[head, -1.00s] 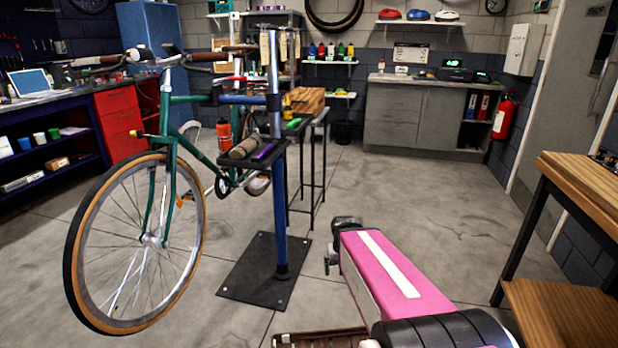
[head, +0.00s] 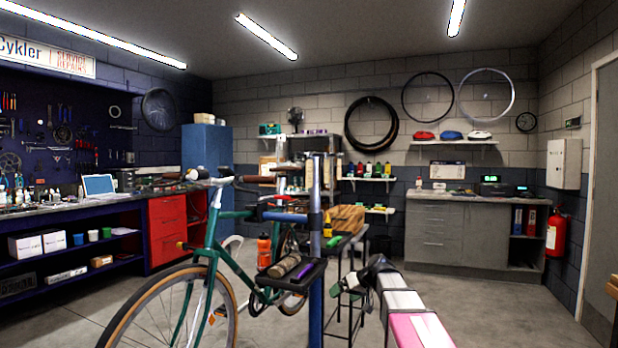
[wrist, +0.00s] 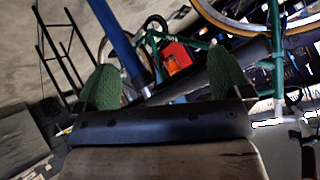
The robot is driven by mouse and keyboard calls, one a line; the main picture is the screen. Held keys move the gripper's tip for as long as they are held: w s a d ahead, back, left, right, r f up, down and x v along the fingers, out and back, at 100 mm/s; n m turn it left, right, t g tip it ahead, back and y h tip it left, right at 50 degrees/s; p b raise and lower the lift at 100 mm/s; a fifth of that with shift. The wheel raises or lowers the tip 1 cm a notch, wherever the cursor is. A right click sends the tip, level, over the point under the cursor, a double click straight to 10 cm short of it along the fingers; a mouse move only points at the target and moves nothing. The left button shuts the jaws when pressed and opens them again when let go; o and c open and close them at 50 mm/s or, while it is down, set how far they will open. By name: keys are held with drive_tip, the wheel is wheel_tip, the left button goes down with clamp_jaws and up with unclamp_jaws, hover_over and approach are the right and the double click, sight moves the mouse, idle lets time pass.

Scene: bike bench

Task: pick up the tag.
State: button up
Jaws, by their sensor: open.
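I cannot make out the tag in either view now. My gripper (wrist: 165,80) is open in the wrist view, with a green pad on each side and nothing seen between them. In the head view my gripper (head: 345,285) is small and dark, in front of the bike stand area, just right of the stand's post. The green bike (head: 215,250) stands at the centre left. The stand's small dark tray (head: 290,278) holds a brown roll (head: 284,266) and a purple thing (head: 307,269).
A blue-shelved workbench (head: 60,215) with a red drawer unit (head: 165,232) runs along the left. A wooden block (head: 347,218) sits on a narrow stand behind the tray. Grey cabinets (head: 440,230) stand at the back right. Floor between them and my arm is open.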

drive_tip(key=w+a+r+n+t+y, duration=0.1)
drive_tip(key=w+a+r+n+y, duration=0.15)
drive_tip(key=r, duration=0.75)
drive_tip(key=w+a+r+n+t+y, duration=0.15)
drive_tip(key=w+r, duration=0.25)
drive_tip(key=r, duration=0.6)
drive_tip(key=n+y, duration=0.5)
approach(310, 167)
drive_tip(key=a, duration=0.1)
drive_tip(key=shift+g, duration=0.35)
drive_tip(key=x, duration=0.6)
drive_tip(key=shift+f, duration=0.35)
drive_tip(key=shift+w+f+x, duration=0.15)
drive_tip(key=shift+x, duration=1.15)
drive_tip(key=shift+w+f+x, duration=0.15)
drive_tip(key=shift+f+x, duration=0.05)
drive_tip(key=shift+x, duration=1.15)
drive_tip(key=shift+d, duration=0.2)
drive_tip(key=c, duration=1.1)
drive_tip(key=shift+o, duration=0.2)
drive_tip(key=shift+r, duration=0.15)
drive_tip(key=shift+r, duration=0.65)
drive_tip(key=v, duration=1.8)
